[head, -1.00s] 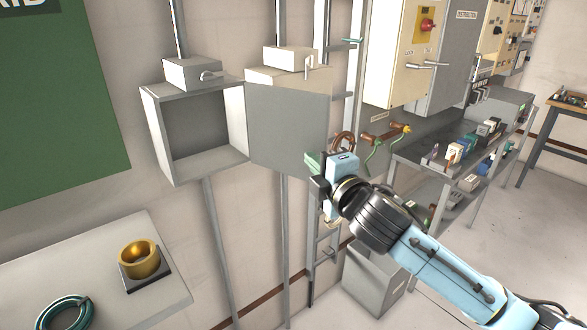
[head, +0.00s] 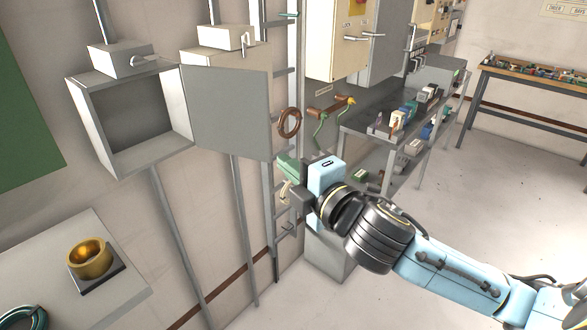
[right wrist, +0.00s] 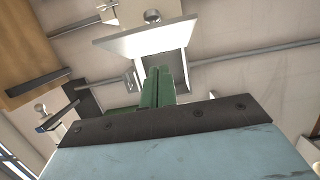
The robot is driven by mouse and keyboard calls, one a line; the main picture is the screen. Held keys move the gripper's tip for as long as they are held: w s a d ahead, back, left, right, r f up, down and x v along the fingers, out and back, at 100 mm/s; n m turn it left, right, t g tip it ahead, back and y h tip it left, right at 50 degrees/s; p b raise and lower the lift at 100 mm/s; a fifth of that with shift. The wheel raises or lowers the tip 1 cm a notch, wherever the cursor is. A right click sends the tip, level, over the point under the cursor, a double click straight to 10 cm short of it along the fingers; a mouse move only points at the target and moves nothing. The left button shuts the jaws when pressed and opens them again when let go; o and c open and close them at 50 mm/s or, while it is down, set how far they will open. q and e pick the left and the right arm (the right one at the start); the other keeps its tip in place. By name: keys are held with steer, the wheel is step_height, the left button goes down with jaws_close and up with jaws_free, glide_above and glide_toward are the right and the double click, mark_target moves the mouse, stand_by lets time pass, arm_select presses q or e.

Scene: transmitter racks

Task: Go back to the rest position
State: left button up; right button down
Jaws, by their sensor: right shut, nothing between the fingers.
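My right gripper (head: 287,168) is in the middle of the head view, its blue and black arm coming in from the lower right. Its green fingers are together with nothing between them; they also show in the right wrist view (right wrist: 158,88). It is in the air, in front of the wall and below the open door (head: 228,108) of a grey wall box (head: 178,140). I cannot tell its exact distance from the door. My left gripper is not in view.
A brass ring (head: 90,258) on a dark base stands on a pale table (head: 125,285) at lower left. A shelf (head: 365,133) with several small items and grey cabinets (head: 378,60) line the wall at right. A workbench (head: 520,78) stands far right. Floor between is clear.

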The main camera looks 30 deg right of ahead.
steer(key=shift+s+d, duration=0.2)
steer(key=shift+s, duration=0.1)
steer(key=w+d+f+m+g+h, duration=0.1)
steer(key=w+d+f+m+g, duration=0.1)
steer(key=f, duration=0.6)
steer(key=w+d+f+m+g+h, duration=0.1)
steer(key=d+f+m, duration=0.1)
steer(key=f, duration=0.6)
steer(key=w+d+f+m+g+h, duration=0.1)
steer(key=w+d+f+m+g, duration=0.15)
steer(key=f, duration=0.55)
steer(key=s+d+f+m+g, duration=0.1)
steer(key=s+f, duration=0.2)
steer(key=f, duration=0.6)
steer(key=s+d+f+m+g, duration=0.15)
steer(key=s+f, duration=0.25)
steer(key=f, duration=0.5)
steer(key=s+a+f+m+g, duration=0.2)
steer(key=s+f+m+g, duration=0.3)
steer(key=s+f, duration=1.25)
steer(key=s+a+f+m+g, duration=0.1)
steer(key=s+f, duration=0.3)
steer(key=s, duration=0.6)
steer(key=s+a+f+m+g, duration=0.2)
steer(key=s+a+f, duration=0.2)
steer(key=s, duration=0.7)
steer(key=shift+f+g+y, duration=0.2)
steer(key=shift+g+y, duration=0.2)
